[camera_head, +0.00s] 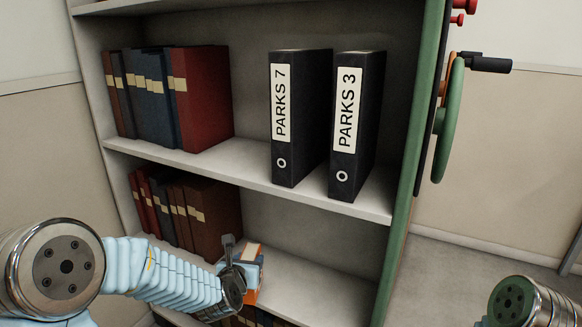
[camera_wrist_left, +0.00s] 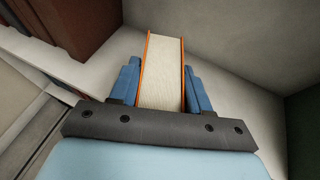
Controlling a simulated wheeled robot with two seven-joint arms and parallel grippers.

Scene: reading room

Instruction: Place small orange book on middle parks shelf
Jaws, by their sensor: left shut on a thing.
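The small orange book (camera_head: 246,290) is low in the head view, in the lower visible compartment, right of a row of brown and red books. In the left wrist view the orange book (camera_wrist_left: 162,70) stands between my two blue fingers, orange covers outside and pale pages facing me. My left gripper (camera_head: 244,262) is shut on it; its fingers (camera_wrist_left: 162,88) touch both covers. My gripper and wrist partly hide the book in the head view; I cannot tell whether it touches the shelf board. The lower shelf board (camera_head: 325,288) is bare to its right. My right gripper is out of view.
The PARKS 7 binder (camera_head: 298,120) and PARKS 3 binder (camera_head: 356,125) stand on the board above (camera_head: 235,165). Brown and red books (camera_head: 205,215) fill the lower compartment's left. A green end panel (camera_head: 412,160) with a handwheel (camera_head: 448,120) bounds the right.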

